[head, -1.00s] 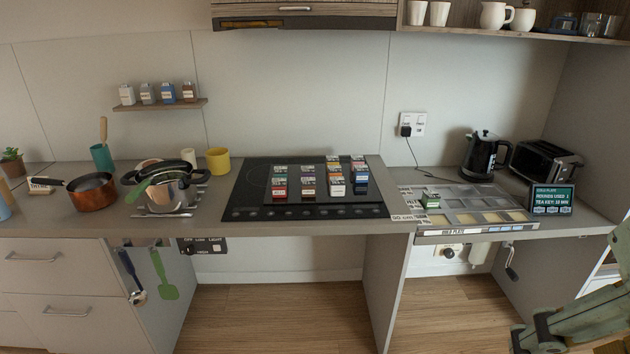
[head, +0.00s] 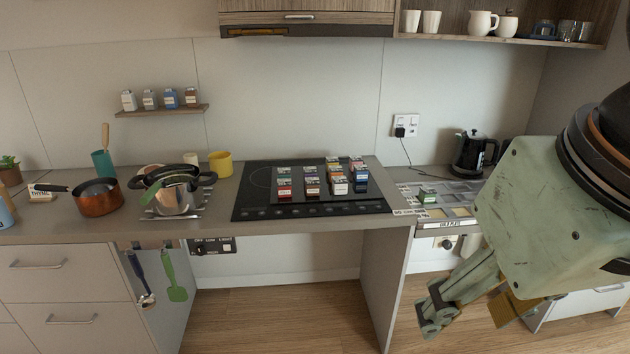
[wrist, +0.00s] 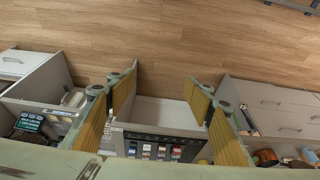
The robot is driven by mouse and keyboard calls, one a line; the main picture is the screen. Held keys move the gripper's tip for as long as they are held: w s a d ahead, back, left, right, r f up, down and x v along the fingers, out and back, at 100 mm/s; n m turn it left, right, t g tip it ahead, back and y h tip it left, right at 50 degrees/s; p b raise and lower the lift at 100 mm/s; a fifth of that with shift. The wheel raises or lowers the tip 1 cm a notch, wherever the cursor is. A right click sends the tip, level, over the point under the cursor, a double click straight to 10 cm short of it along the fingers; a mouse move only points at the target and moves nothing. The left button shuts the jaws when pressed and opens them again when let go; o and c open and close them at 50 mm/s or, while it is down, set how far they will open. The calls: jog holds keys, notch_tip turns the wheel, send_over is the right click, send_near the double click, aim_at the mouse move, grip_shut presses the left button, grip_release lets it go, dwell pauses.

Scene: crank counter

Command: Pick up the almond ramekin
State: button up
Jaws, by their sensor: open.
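I cannot make out a ramekin marked as almond in either view. In the wrist view my gripper (wrist: 160,100) is open and empty, with yellow pads facing each other, and the floor and counter front show beyond.
The cooktop (head: 250,200) carries several small labelled boxes (head: 312,185). A steel pot (head: 174,195), copper pan (head: 97,197) and yellow mug (head: 220,164) stand left. A black kettle (head: 472,153) is right. My arm hides the right counter's end. Open floor lies below.

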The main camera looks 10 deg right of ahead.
jog(key=shift+w+r, duration=0.1)
jog(key=w+r+p, duration=0.2)
jog(key=w+r, duration=0.3)
jog(key=w, duration=0.7)
jog(key=w+r+g+p, duration=0.1)
jog(key=w+r+p, duration=0.35)
jog(key=w, duration=0.75)
jog(key=w+r+p, duration=0.1)
jog(key=w+r, duration=0.5)
jog(key=w, duration=0.5)
jog(key=w+f+g+p, duration=0.1)
jog(key=w+p, duration=0.1)
jog(key=w, duration=1)
jog(key=w+f+p, duration=0.2)
jog(key=w, duration=1)
jog(key=w+f+g+p, duration=0.2)
jog(key=w+f+p, duration=0.5)
jog(key=w+f, duration=1.7)
jog(key=shift+w+d+f+p, duration=0.25)
jog(key=shift+w+f+p, duration=0.15)
jog(key=shift+f, duration=0.25)
jog(key=shift+f, duration=0.1)
